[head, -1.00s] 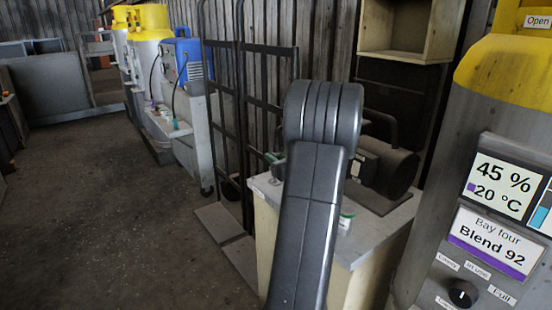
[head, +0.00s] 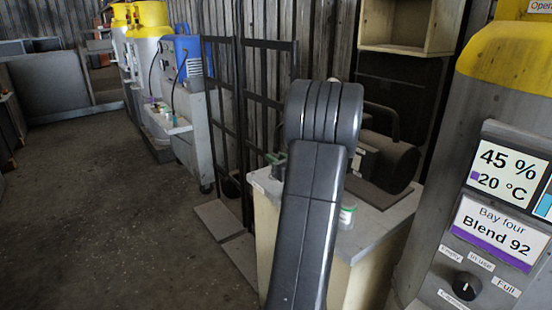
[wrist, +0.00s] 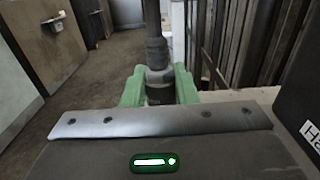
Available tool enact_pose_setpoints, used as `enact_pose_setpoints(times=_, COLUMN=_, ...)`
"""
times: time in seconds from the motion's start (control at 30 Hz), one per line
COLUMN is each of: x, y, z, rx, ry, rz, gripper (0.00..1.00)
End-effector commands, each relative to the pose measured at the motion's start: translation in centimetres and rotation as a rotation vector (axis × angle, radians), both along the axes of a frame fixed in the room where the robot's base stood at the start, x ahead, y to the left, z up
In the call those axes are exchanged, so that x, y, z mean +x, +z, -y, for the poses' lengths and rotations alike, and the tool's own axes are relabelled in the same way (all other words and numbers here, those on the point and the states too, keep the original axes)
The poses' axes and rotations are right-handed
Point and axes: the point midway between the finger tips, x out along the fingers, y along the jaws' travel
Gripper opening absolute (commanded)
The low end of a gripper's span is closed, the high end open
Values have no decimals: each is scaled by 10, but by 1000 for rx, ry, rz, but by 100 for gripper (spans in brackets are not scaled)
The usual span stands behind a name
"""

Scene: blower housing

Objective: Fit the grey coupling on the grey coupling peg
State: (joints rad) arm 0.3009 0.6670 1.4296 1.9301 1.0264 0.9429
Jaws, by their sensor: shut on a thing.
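In the wrist view, my gripper (wrist: 159,74) has green fingers shut on a grey, round-sided part, which looks like the grey coupling (wrist: 158,91). A darker grey cylinder and a narrow rod show directly beyond it; I cannot tell whether they touch the held part or only line up with it. In the head view, my dark arm hides most of the gripper and the held part. A small green piece (head: 277,165) shows left of the arm. I cannot make out the grey coupling peg for certain.
A dark blower housing (head: 390,158) stands on the grey-topped bench (head: 373,228). A small green-and-white jar (head: 347,215) is on the bench right of my arm. A black frame (head: 269,100) stands behind left; a tank with labels (head: 450,150) is close on the right. Floor (head: 120,220) at left is clear.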

Motion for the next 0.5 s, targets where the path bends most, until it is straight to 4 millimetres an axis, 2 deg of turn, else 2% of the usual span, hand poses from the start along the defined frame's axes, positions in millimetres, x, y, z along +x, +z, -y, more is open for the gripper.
enact_pose_setpoints(times=0.33, x=0, y=-9, z=0, rx=1, ry=0, rz=1, gripper=0)
enact_pose_setpoints(times=0.37, x=0, y=-8, z=0, rx=0, ry=0, rz=1, gripper=32)
enact_pose_setpoints(times=0.47, x=0, y=-7, z=0, rx=1, ry=0, rz=1, gripper=51)
enact_pose_setpoints(times=0.5, x=0, y=-7, z=0, rx=1, ry=0, rz=1, gripper=51)
